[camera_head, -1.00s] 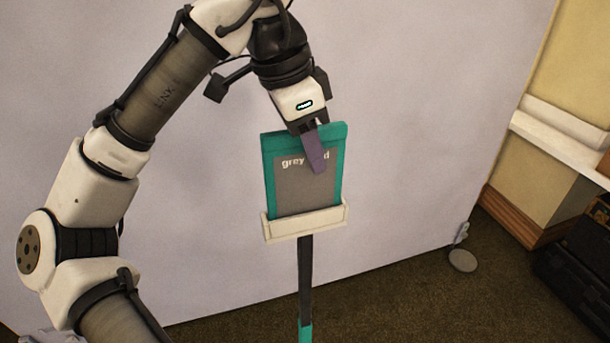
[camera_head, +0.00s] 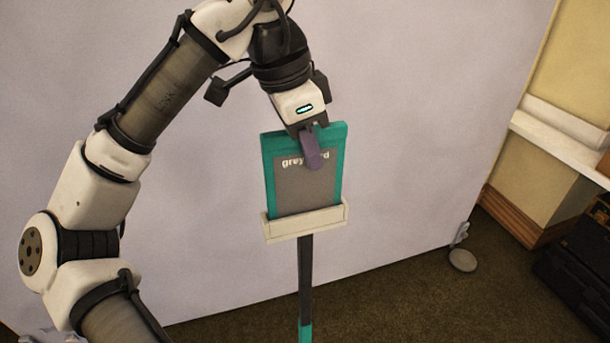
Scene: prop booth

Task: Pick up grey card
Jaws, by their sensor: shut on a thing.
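The grey card (camera_head: 305,188) is a grey panel with white lettering and a teal border. It stands upright in a cream holder (camera_head: 306,222) on a dark post. My gripper (camera_head: 313,160) is at the card's top edge, fingers pointing down, with a purple finger in front of the card's face covering part of the lettering. It is shut on the card's upper part. The other finger is hidden behind the card. The card's lower edge is hidden by the holder's front wall.
The dark post (camera_head: 306,275) has a teal section near the bottom of the view. A pale panel (camera_head: 430,120) stands behind the card. A round grey foot (camera_head: 462,260) is on the dark carpet at right. Dark cases (camera_head: 580,260) stand at the far right.

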